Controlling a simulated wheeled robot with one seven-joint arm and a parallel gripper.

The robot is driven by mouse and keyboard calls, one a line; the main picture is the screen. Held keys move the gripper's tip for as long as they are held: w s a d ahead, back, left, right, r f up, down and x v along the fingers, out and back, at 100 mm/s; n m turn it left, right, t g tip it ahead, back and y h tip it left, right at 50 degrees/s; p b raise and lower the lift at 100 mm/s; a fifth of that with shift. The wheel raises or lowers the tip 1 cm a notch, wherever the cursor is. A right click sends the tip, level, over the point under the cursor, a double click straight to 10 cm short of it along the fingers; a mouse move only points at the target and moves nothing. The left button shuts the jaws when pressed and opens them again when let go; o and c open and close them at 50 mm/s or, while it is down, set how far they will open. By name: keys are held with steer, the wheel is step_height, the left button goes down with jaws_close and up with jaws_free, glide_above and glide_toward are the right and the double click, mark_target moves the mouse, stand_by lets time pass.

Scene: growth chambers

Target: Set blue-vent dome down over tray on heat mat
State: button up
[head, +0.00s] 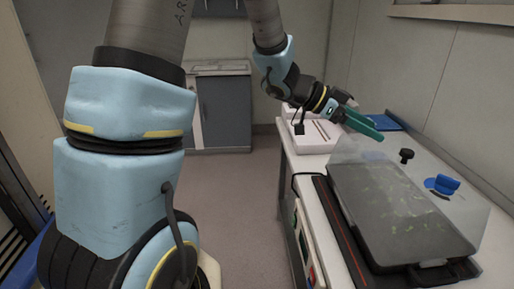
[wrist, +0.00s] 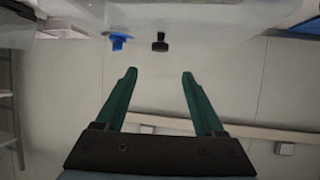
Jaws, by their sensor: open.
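The clear dome (head: 470,207) has a black knob (head: 406,156) and a blue vent (head: 442,185) on its top. It appears to cover the dark tray (head: 385,245) with green specks; whether its rim sits fully on the tray is hard to tell. The heat mat (head: 345,238), black with a red stripe, shows along the left side. My gripper (head: 377,134) is open and empty, just beyond and left of the knob, apart from it. In the wrist view, the knob (wrist: 160,42) and vent (wrist: 118,41) lie beyond the open fingertips (wrist: 159,74).
The white bench (head: 306,165) runs along the right wall. White equipment (head: 318,133) and a blue flat item (head: 386,121) stand farther back. A shelf (head: 455,11) juts from the right wall. The floor (head: 240,200) left of the bench is clear, with a grey cabinet (head: 224,110) at the back.

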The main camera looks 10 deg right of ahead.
steer(key=w+a+f+n+t+y, duration=0.3)
steer(key=w+a+n+t+y, duration=0.5)
steer(key=w+a, duration=0.9)
steer(key=s+a+f+n+y, duration=0.2)
steer(key=s+a+n, duration=0.2)
steer(key=a, duration=0.5)
steer(key=s+a+f+n+y, duration=0.2)
steer(key=s+a+n, duration=0.25)
steer(key=a, duration=0.45)
steer(key=s+a+f+n+g, duration=0.1)
steer(key=s+a+n+g, duration=0.2)
steer(key=s, duration=0.4)
steer(key=shift+s+a+f, duration=0.15)
steer(key=shift+s+a, duration=0.05)
steer(key=shift+a, duration=0.1)
